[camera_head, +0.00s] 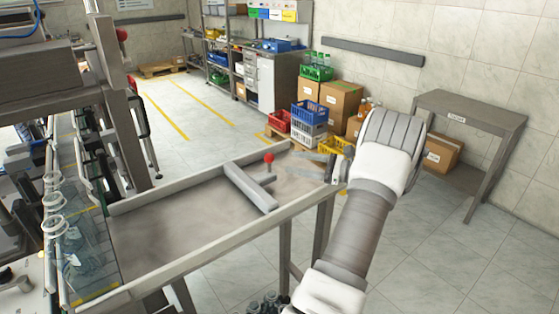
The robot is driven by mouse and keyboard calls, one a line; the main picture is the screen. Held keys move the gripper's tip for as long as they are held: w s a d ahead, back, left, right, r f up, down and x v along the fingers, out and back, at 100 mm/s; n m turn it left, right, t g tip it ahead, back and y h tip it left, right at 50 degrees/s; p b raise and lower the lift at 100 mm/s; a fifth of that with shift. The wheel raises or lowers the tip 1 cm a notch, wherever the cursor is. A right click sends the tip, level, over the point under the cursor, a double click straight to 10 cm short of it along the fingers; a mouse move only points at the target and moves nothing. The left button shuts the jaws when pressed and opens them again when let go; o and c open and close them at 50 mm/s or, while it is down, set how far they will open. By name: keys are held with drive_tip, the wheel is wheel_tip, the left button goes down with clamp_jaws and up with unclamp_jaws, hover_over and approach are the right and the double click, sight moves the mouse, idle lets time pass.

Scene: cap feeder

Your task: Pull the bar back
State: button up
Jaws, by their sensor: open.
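The grey bar (248,187) lies across the long metal tray (165,225), toward its right end. A short arm on the bar's right side carries an upright handle with a red ball knob (268,158). My gripper (302,167) is at the tray's right end, to the right of the knob and apart from it. Two pale bluish, see-through strips reach from it toward the knob and look like its spread fingers. It is open, with nothing visible between the fingers. My white and grey arm comes up from the lower right and hides part of the tray's right end.
A machine frame (115,100) and clear panels (85,240) stand at the tray's left end. Crates (308,115) and cardboard boxes (340,98) stand on the floor behind. A grey table (470,108) is at the right wall. The tray left of the bar is empty.

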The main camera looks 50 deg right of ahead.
drive_tip(key=v, duration=0.9)
drive_tip(key=shift+w, duration=0.1)
